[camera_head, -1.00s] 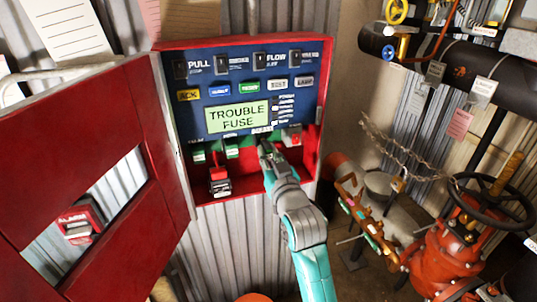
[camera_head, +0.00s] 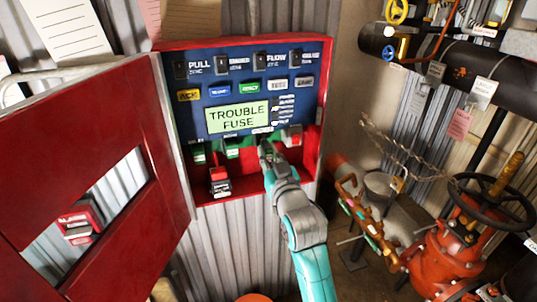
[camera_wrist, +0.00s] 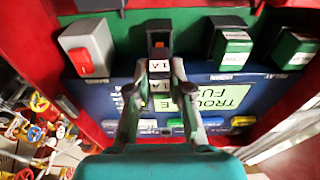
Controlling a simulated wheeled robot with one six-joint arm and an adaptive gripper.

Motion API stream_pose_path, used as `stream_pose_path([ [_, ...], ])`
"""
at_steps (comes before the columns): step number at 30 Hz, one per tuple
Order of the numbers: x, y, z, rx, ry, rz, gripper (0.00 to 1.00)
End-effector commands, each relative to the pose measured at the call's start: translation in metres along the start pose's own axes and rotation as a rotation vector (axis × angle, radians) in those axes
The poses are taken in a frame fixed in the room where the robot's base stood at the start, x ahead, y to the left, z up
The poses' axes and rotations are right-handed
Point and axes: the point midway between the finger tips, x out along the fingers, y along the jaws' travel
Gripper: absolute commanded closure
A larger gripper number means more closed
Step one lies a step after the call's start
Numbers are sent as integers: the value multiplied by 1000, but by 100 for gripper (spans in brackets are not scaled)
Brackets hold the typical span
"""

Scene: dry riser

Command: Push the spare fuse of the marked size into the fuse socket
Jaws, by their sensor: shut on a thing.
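My gripper (camera_wrist: 159,72) is shut on a small fuse (camera_wrist: 159,66) with a white face marked 1 A. The fuse sits between the two fingertips in the wrist view, in line with a dark housing with an orange part (camera_wrist: 158,40). I cannot tell how deep the fuse is in the socket, as the fingers and fuse cover the contact. In the head view my gripper (camera_head: 265,152) is at the lower middle of the open red panel box (camera_head: 321,125), under the display (camera_head: 238,117) reading TROUBLE FUSE.
Green blocks with white labels (camera_wrist: 230,38) stand beside the gripper, and a grey block with a red switch (camera_wrist: 88,50) is on the other side. A red and black item (camera_head: 219,187) is low in the box. The open red door (camera_head: 90,120) fills the left.

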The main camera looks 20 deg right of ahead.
Motion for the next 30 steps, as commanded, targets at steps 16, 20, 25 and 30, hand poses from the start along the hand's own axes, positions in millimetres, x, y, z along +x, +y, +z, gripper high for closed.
stream_pose_path([
  [16, 11, 0, 1, 0, 1, 0, 100],
  [20, 14, 0, 1, 0, 1, 0, 100],
  [25, 18, 0, 2, 0, 0, 0, 100],
  [30, 21, 0, 2, 0, 0, 0, 100],
])
